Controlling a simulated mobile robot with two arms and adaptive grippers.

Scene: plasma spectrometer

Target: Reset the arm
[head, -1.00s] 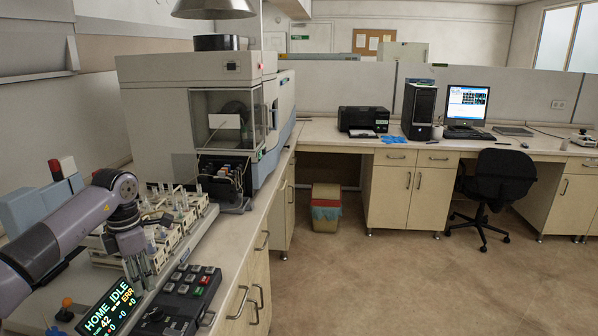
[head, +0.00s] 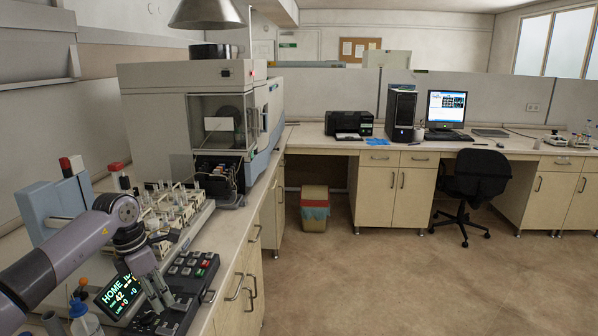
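The control keypad (head: 193,264), a dark box with several grey keys, one red key and a green one, sits at the front edge of the left bench. Left of it a tilted display (head: 122,296) shows green text with "HOME" and "42"; its right part is hidden by my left gripper. My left gripper (head: 158,300) points down in front of the display's right edge, beside the keypad's left side. Its fingers are small here, and I cannot tell whether they are open or touching anything. The autosampler deck (head: 172,212) with racks of vials lies behind it. My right gripper is not in view.
The spectrometer (head: 165,110) stands behind the deck. A blue-grey unit with a red cap (head: 66,165) is at the left. A bottle with a blue cap (head: 86,318) stands near the front left. The floor (head: 350,270) right of the bench is clear.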

